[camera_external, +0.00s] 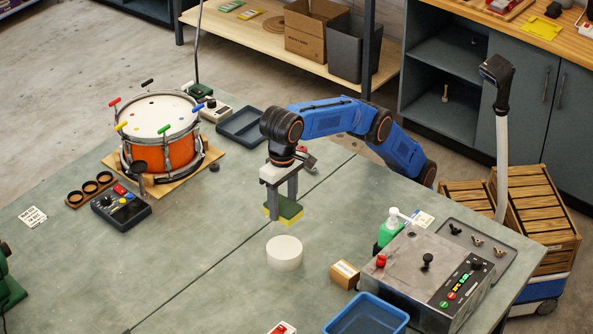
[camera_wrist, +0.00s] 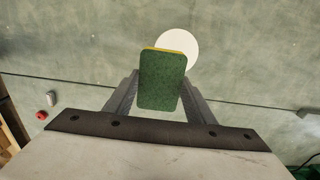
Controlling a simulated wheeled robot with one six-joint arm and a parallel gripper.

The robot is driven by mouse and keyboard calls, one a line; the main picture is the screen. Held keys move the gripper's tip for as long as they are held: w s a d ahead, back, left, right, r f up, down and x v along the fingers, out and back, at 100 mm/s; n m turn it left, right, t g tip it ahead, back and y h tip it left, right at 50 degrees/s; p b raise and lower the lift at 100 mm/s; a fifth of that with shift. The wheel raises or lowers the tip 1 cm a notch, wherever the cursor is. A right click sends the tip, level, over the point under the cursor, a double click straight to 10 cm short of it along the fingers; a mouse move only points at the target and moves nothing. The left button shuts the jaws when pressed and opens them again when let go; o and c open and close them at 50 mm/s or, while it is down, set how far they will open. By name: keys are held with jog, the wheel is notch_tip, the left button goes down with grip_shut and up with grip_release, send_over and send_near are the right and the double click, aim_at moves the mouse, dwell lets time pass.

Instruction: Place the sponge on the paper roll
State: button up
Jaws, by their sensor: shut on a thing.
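The sponge (camera_external: 289,207), green on top with a yellow underside, is held between the fingers of my gripper (camera_external: 283,204). In the wrist view the sponge (camera_wrist: 162,82) stands between the two grey fingers of my gripper (camera_wrist: 158,90), its green face towards the camera. The white paper roll (camera_external: 284,254) stands upright on the bench, below and slightly in front of the sponge in the external view. In the wrist view the paper roll (camera_wrist: 180,47) shows beyond the sponge, partly hidden by it. The sponge appears to be in the air, apart from the roll.
A small cardboard box (camera_external: 345,274), a blue bin (camera_external: 366,316) and a grey control box (camera_external: 425,270) with a green bottle (camera_external: 389,232) stand right of the roll. An orange drum (camera_external: 160,133) stands at the back left. The bench left of the roll is clear.

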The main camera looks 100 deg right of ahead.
aim_at(283, 237)
jog(key=shift+a+f, duration=0.1)
jog(key=shift+f, duration=3.95)
jog(key=shift+f, duration=0.1)
jog(key=o, duration=1)
notch_tip(283, 237, up, 7)
jog(key=shift+w+f, duration=0.1)
jog(key=shift+r, duration=0.45)
